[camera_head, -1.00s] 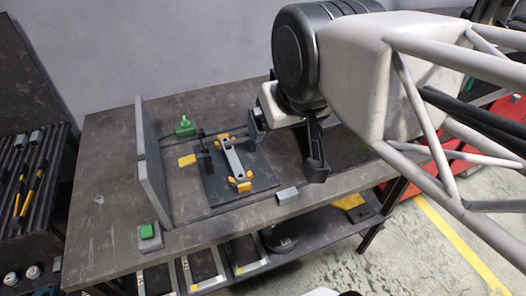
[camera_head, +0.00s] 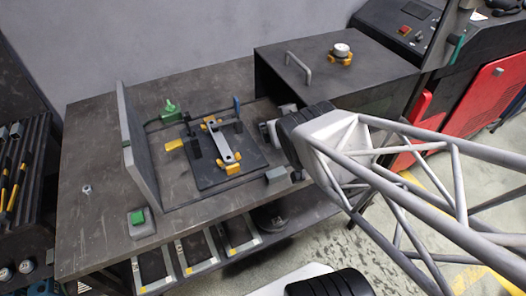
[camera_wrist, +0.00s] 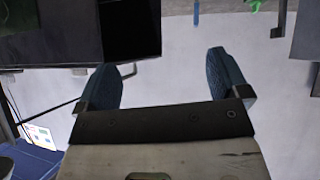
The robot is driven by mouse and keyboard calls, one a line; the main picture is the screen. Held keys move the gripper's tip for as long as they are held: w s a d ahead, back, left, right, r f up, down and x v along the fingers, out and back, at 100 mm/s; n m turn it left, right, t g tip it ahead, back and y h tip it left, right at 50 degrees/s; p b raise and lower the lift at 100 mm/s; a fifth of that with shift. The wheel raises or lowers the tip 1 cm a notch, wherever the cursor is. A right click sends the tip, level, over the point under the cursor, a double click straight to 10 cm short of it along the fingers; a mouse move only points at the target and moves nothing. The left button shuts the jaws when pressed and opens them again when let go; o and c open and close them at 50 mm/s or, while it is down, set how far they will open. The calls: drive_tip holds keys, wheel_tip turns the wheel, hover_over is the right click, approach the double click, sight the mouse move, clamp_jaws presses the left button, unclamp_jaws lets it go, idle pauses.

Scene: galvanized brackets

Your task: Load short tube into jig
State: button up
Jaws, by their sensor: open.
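The jig is a black plate (camera_head: 205,178) with yellow clamps, lying on the workbench. A grey bar (camera_head: 222,143) lies across it between yellow pieces. A small grey block (camera_head: 276,175) sits at the bench's front edge, right of the jig; I cannot tell whether it is the short tube. Small grey pieces (camera_head: 17,130) also lie on the rack at far left.
An upright grey panel (camera_head: 140,150) stands left of the jig. A green toggle clamp (camera_head: 170,108) and a green button box (camera_head: 139,221) are nearby. A dark cabinet (camera_head: 370,65) with a handle stands at the back right. The bench's left part is mostly clear.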

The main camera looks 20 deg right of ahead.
sight(278, 174)
drive_tip(key=s+f+t, duration=0.1)
drive_tip(key=f+t, duration=0.1)
drive_tip(key=f, duration=0.4)
drive_tip(key=s+f+t+y, duration=0.1)
drive_tip(key=f+t, duration=0.1)
drive_tip(key=f, duration=0.4)
drive_tip(key=s+f+n+t+y, duration=0.1)
drive_tip(key=s+f, duration=0.1)
drive_tip(key=f, duration=0.5)
drive_tip(key=shift+t, duration=0.4)
drive_tip(key=shift+s+a+f+y, duration=0.25)
drive_tip(key=shift+f+y, duration=0.05)
drive_tip(key=shift+f, duration=0.05)
drive_tip(key=shift+w, duration=0.15)
drive_tip(key=shift+w+f, duration=0.15)
drive_tip(key=shift+w, duration=1.05)
drive_tip(key=shift+w, duration=0.1)
drive_tip(key=shift+w+f, duration=0.1)
drive_tip(key=shift+w, duration=2.4)
